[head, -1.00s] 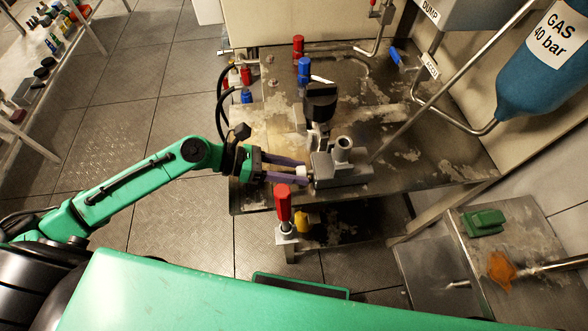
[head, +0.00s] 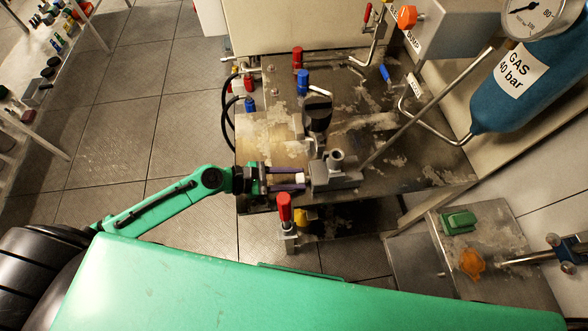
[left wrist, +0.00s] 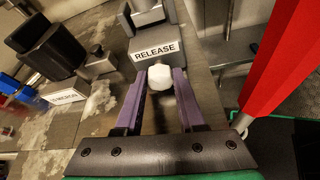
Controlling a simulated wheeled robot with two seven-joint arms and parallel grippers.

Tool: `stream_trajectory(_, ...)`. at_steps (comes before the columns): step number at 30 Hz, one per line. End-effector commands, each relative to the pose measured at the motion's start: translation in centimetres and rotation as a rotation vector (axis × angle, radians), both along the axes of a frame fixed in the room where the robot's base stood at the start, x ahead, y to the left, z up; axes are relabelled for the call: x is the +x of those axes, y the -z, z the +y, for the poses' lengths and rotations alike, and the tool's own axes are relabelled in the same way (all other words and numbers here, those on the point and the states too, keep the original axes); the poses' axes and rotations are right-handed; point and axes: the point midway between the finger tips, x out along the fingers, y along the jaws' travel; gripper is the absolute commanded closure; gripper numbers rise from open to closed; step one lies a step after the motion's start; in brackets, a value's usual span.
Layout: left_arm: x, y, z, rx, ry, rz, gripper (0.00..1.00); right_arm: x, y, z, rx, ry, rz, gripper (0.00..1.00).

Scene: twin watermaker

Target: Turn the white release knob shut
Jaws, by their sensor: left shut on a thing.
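The white release knob (left wrist: 160,77) sits on the front of a grey metal block (head: 333,176) with a RELEASE label (left wrist: 154,50). In the head view the knob (head: 300,177) shows small and pale at the block's left side. My left gripper (head: 301,178) comes in from the left, with its purple fingers on either side of the knob. In the left wrist view the left gripper (left wrist: 162,80) is shut on the knob, with the fingertips at its two sides. My right gripper is not in view.
A red-handled valve (head: 285,208) stands close below the left gripper; its red handle (left wrist: 285,60) fills the wrist view's right side. A black knob (head: 318,113) stands behind the block. Red (head: 297,58) and blue (head: 303,82) handles stand farther back.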

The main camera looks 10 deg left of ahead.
Motion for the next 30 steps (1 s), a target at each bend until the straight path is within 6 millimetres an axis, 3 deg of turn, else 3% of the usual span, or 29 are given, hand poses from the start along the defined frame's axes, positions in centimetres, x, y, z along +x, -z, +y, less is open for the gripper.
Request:
stream_trajectory(7,0.0,0.0,-0.1,-0.001,0.001,-0.005,1.00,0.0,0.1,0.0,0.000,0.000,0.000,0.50)
stream_trajectory(8,0.0,0.0,-0.1,-0.001,0.001,-0.005,0.58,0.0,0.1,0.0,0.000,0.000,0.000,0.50)
stream_trajectory(9,0.0,0.0,-0.1,-0.001,0.001,-0.005,0.49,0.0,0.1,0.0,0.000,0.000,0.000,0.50)
stream_trajectory(23,0.0,0.0,0.0,-0.001,0.000,-0.003,0.49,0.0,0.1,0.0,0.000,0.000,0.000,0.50)
stream_trajectory(30,-1.0,-0.6,2.4,0.005,0.001,0.000,0.49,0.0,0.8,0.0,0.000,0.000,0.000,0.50)
